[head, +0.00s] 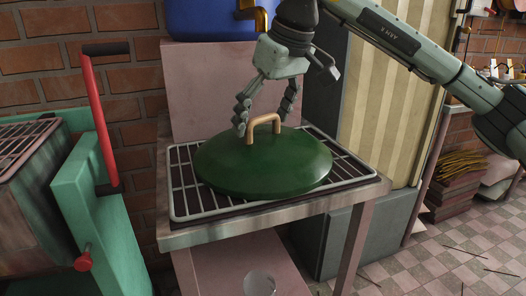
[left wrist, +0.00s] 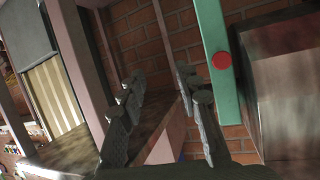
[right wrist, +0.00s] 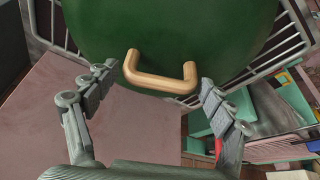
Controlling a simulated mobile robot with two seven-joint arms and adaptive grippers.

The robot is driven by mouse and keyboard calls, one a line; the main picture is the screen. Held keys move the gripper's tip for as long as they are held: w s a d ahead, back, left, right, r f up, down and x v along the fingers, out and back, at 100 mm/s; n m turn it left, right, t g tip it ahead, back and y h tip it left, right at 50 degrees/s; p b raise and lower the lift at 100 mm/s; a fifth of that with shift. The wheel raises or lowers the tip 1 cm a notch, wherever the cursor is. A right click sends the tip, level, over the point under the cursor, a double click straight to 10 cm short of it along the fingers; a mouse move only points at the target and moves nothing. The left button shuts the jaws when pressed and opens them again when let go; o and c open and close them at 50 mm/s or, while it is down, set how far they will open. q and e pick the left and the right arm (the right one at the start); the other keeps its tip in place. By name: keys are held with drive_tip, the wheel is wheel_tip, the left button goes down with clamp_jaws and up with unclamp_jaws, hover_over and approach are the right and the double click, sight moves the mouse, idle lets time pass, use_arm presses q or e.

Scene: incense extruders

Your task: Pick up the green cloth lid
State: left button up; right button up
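The green lid (head: 262,172) is a round dark green dome with a tan bar handle (head: 264,129) on top. It lies on a wire rack on a small stand. My right gripper (head: 265,116) is above the lid, with its fingers apart on either side of the handle. In the right wrist view the handle (right wrist: 160,77) lies between the open fingertips (right wrist: 157,80), and neither finger clearly touches it. The green lid (right wrist: 175,28) fills the top of that view. My left gripper (left wrist: 156,85) is open and empty, facing a brick wall; the head view does not show it.
The wire rack (head: 349,170) sits on the metal stand (head: 225,233). A green machine with a red lever (head: 100,125) stands to the left. A blue container (head: 210,22) is behind. A white round object (head: 259,283) is below.

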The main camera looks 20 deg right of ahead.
drive_tip(key=c, duration=1.1)
drive_tip(key=shift+r, duration=0.1)
